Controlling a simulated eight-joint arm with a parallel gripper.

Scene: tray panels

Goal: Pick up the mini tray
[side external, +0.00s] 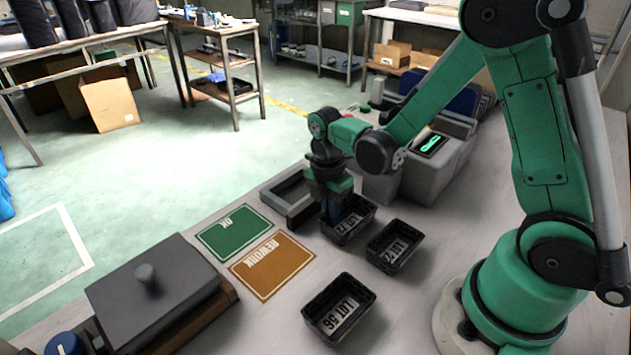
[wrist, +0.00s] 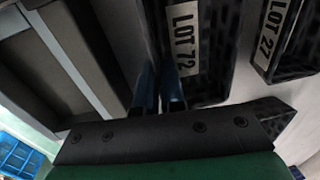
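Three small black trays with white LOT labels stand on the bench. The LOT 72 tray (side external: 353,232) is the farthest, and it fills the middle of the wrist view (wrist: 205,45). The LOT 27 tray (side external: 394,246) is beside it, at the right edge of the wrist view (wrist: 290,40). A third tray (side external: 340,308) is nearest the camera. My gripper (side external: 333,212) points down at the left side of the LOT 72 tray. Its two blue fingertips (wrist: 159,95) are close together at that tray's wall. Whether they press on it is hidden.
A grey open frame (side external: 290,196) stands close left of my gripper. A green mat (side external: 234,232) and an orange REWORK mat (side external: 272,264) lie flat and empty. A large dark lidded box (side external: 150,290) is at the front left.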

